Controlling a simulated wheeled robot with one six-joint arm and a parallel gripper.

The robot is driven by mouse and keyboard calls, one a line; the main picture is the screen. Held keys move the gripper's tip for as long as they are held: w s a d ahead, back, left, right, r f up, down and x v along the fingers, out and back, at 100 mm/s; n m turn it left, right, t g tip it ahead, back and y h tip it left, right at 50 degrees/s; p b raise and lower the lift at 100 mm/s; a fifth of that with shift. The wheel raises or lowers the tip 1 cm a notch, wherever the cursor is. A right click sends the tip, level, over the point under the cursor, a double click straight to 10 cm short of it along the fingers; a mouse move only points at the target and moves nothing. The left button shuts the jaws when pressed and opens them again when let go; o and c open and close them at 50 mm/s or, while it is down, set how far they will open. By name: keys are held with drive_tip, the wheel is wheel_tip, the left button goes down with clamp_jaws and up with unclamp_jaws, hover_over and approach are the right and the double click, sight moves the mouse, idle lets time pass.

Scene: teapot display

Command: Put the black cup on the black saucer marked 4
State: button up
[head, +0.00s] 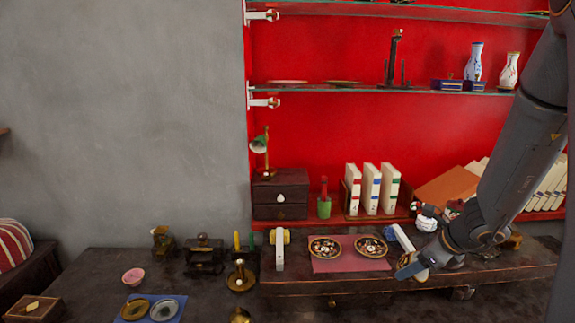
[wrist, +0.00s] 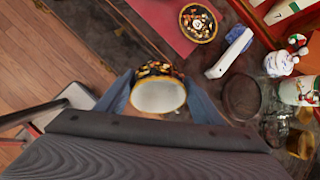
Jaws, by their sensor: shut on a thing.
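My gripper (wrist: 157,84) is shut on the black cup (wrist: 160,70), with one blue-grey finger on each side of it. The cup has a colourful pattern, a gold rim and a white inside; its open mouth faces the wrist camera. In the head view my gripper (head: 411,267) is at the front edge of the dark table, right of the mat. Two black patterned saucers lie on the pink-red mat (head: 338,266): a left one (head: 325,248) and a right one (head: 371,246). One saucer (wrist: 198,22) shows in the wrist view with a pale central mark; I cannot read its number.
A white-and-blue handled object (wrist: 230,52) lies between the saucer and several jars. A dark round dish (wrist: 242,98) and a white-and-red figure (wrist: 283,62) stand to the right. White books (head: 371,188) stand behind the mat. A white-and-yellow object (head: 279,248) stands left of it.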

drive_tip(key=shift+w+a+f+n+y, duration=0.35)
drive_tip(key=shift+a+n, duration=0.15)
drive_tip(key=shift+n, duration=0.2)
drive_tip(key=w+a+f+n+g+y+b, duration=0.1)
drive_tip(key=a+f+n+g+y+b, duration=0.15)
drive_tip(key=a+f+n+g, duration=0.7)
drive_tip(key=s+a+f+n+g+h+b, duration=0.2)
drive_tip(key=f+n, duration=0.6)
drive_tip(key=n, duration=0.8)
drive_tip(key=shift+s+a+f+n+h, duration=0.35)
drive_tip(key=shift+s+a+h, duration=0.25)
drive_tip(key=shift+s+h, duration=0.45)
